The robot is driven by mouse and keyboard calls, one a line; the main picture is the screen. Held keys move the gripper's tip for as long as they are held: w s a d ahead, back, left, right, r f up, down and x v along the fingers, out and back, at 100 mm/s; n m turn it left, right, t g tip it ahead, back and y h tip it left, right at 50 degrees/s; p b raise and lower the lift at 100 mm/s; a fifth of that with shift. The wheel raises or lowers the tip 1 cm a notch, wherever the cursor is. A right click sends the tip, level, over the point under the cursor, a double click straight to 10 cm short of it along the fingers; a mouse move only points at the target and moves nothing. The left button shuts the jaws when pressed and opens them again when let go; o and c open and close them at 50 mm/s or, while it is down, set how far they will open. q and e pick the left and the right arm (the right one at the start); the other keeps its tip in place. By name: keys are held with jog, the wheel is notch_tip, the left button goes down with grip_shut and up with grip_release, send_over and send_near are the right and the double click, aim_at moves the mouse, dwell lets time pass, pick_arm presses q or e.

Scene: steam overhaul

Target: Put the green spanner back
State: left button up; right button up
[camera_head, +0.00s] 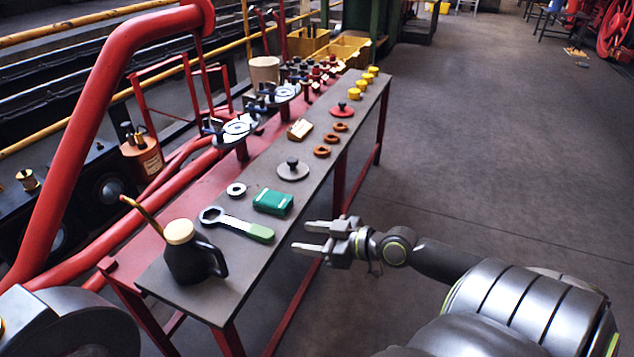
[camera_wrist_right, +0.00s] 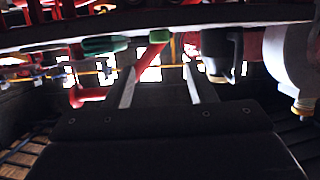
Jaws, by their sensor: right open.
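The green spanner (camera_head: 238,224) lies flat on the narrow bench, its grey ring end to the left and its green handle end near the bench's right edge. In the right wrist view, which looks upside down, a green end (camera_wrist_right: 160,37) that seems to be its handle shows beyond the fingers. My right gripper (camera_head: 303,237) is open and empty, just off the bench's right edge, with its fingers pointing toward the handle and apart from it. Its two spread fingers also show in the right wrist view (camera_wrist_right: 162,70). My left gripper is not in view.
A dark oil can (camera_head: 190,258) stands left of the spanner. A green box (camera_head: 272,201) and a metal ring (camera_head: 236,189) lie just behind it. A knobbed grey disc (camera_head: 292,169) and orange rings (camera_head: 322,151) lie farther along.

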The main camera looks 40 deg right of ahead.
jog(key=s+a+f+m+g+h, duration=0.2)
jog(key=s+a+f, duration=0.4)
jog(key=s, duration=0.4)
jog(key=s+a+f+m+g+h, duration=0.2)
jog(key=s+a+f+g, duration=0.4)
jog(key=s, duration=0.5)
jog(key=shift+s+a+f+m+g, duration=0.25)
jog(key=shift+f+m+g, duration=0.25)
jog(key=shift+f+m, duration=0.35)
jog(key=shift+w+r, duration=0.1)
